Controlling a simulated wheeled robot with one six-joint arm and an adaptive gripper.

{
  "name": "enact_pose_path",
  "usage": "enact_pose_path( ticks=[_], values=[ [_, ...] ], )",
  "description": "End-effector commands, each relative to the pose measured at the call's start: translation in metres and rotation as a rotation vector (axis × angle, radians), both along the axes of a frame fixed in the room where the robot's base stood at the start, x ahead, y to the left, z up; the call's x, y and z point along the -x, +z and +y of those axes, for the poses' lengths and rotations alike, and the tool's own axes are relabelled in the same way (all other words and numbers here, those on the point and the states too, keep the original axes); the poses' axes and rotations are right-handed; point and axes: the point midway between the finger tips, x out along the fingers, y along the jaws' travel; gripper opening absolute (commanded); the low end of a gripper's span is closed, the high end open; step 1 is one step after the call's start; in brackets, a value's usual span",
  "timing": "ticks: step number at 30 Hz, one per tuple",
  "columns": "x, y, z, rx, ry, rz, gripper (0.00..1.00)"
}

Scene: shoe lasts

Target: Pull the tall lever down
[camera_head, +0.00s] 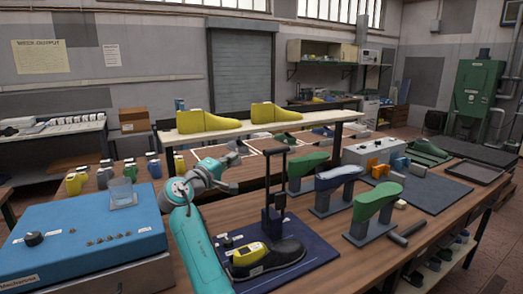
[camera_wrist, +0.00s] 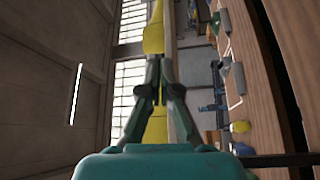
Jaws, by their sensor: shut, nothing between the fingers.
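The tall lever (camera_head: 266,185) is a dark upright bar with a crosspiece at its top. It stands on a dark blue base board (camera_head: 312,252) in the head view, behind a black shoe (camera_head: 285,257) with a yellow last (camera_head: 250,254) in it. My gripper (camera_head: 238,150) is to the left of the lever's top and apart from it. In the wrist view my gripper (camera_wrist: 165,92) has its fingers together with nothing between them. It points toward a yellow last (camera_wrist: 155,128) on the raised shelf. I cannot make out the lever clearly in the wrist view.
The raised shelf (camera_head: 330,115) crosses behind.

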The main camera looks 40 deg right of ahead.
Motion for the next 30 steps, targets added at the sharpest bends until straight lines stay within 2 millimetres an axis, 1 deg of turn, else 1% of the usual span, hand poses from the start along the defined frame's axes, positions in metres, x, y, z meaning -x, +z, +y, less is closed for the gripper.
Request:
enact_pose_path(
  ticks=[7, 11, 14, 21, 30],
  values=[
    [0.0, 0.0, 0.0, 0.0, 0.0, 0.0, 0.0],
    [-0.001, 0.0, -0.005, 0.0, 0.0, 0.0, 0.0],
    [-0.003, 0.001, -0.015, 0.0, -0.001, 0.0, 0.0],
    [-0.013, 0.005, -0.055, 0.0, -0.002, 0.001, 0.0],
    [-0.023, 0.009, -0.094, 0.0, -0.001, 0.0, 0.0]
  ],
)
